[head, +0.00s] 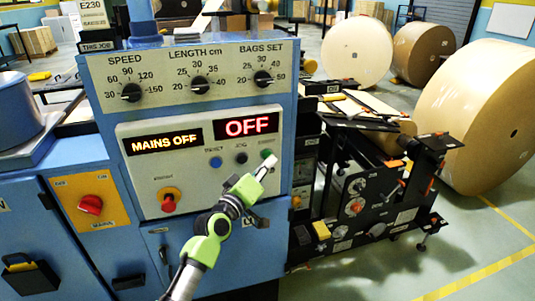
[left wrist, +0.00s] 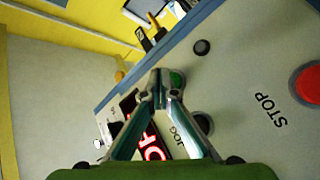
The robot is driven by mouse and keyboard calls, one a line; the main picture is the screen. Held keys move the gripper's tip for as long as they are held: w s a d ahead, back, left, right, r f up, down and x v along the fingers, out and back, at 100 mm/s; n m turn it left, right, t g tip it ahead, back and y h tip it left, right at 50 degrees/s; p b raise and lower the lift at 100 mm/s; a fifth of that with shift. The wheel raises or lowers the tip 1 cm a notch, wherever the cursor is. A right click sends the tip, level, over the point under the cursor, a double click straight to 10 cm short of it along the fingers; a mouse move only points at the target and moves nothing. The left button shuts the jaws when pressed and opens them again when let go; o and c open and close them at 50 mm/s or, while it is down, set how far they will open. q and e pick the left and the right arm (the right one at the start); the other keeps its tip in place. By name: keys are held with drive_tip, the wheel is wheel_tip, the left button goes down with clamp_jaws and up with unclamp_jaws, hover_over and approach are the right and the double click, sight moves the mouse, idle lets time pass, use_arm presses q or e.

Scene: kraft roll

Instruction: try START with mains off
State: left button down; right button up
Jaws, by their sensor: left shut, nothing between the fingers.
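The blue machine's control panel (head: 130,180) faces me. Its displays read MAINS OFF (head: 166,143) in amber and OFF (head: 247,125) in red. The green START button (head: 266,154) is at the panel's right, partly behind my left gripper (head: 268,166). My left gripper is shut and empty, its tips at the button. In the left wrist view the closed fingertips (left wrist: 158,88) overlap the green button (left wrist: 178,80); I cannot tell whether they touch it. The red mains switch (head: 90,204) sits on a yellow plate at lower left. My right gripper is not in view.
A blue button (head: 216,162) and a black JOG button (head: 241,158) sit left of the green one. A red stop button (head: 168,202) is below. Three dials line the upper panel. Black machine parts (head: 370,200) and large paper rolls (head: 490,115) stand to the right.

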use_arm(q)
drive_tip(key=shift+s, duration=0.2)
drive_tip(key=shift+d, duration=0.1)
drive_tip(key=s+p, duration=0.1)
drive_tip(key=s+d+p, duration=0.1)
drive_tip(key=s, duration=0.1)
drive_tip(key=s+p, duration=0.1)
drive_tip(key=shift+s+d, duration=0.25)
drive_tip(key=shift+s, duration=0.1)
idle(0.4)
